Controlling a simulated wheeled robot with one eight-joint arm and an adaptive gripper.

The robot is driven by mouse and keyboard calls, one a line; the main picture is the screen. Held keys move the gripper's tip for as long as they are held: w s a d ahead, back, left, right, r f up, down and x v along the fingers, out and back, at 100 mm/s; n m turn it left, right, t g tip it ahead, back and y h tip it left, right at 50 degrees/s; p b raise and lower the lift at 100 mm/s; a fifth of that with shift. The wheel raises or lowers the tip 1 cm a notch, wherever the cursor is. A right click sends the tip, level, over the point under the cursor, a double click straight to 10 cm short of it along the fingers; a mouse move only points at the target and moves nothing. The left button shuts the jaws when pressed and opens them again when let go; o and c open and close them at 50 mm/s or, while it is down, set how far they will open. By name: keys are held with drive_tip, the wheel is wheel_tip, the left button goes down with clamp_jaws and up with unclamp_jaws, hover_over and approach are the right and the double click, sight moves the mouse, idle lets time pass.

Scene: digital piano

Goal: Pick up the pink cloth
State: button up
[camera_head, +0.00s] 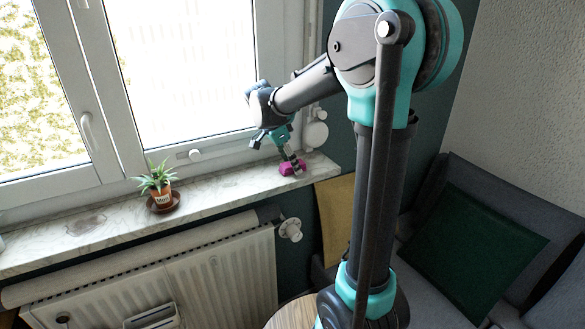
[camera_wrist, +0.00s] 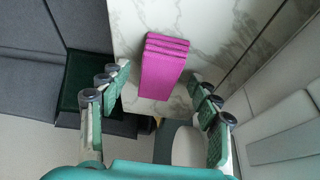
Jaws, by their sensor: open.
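The pink cloth (camera_head: 291,168) is a folded magenta bundle lying on the right end of the marble windowsill (camera_head: 236,181). In the wrist view the cloth (camera_wrist: 162,68) shows as a folded block with layered edges at its far end. My gripper (camera_head: 291,160) is right at the cloth from above, its fingertips near it in the head view. In the wrist view my gripper (camera_wrist: 159,76) is open, with one finger on each side of the cloth and gaps between fingers and cloth. I cannot tell how far above the sill the fingertips are.
A potted plant (camera_head: 158,183) on a saucer stands on the sill to the left. The window frame (camera_head: 215,146) rises behind the sill. A radiator (camera_head: 170,275) is below. A sofa with a dark green cushion (camera_head: 473,246) is at the right.

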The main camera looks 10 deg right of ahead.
drive_tip(key=shift+c, duration=0.3)
drive_tip(key=c, duration=1.1)
drive_tip(key=shift+r, duration=0.1)
wheel_tip(320, 180, up, 20)
drive_tip(key=shift+f, duration=0.1)
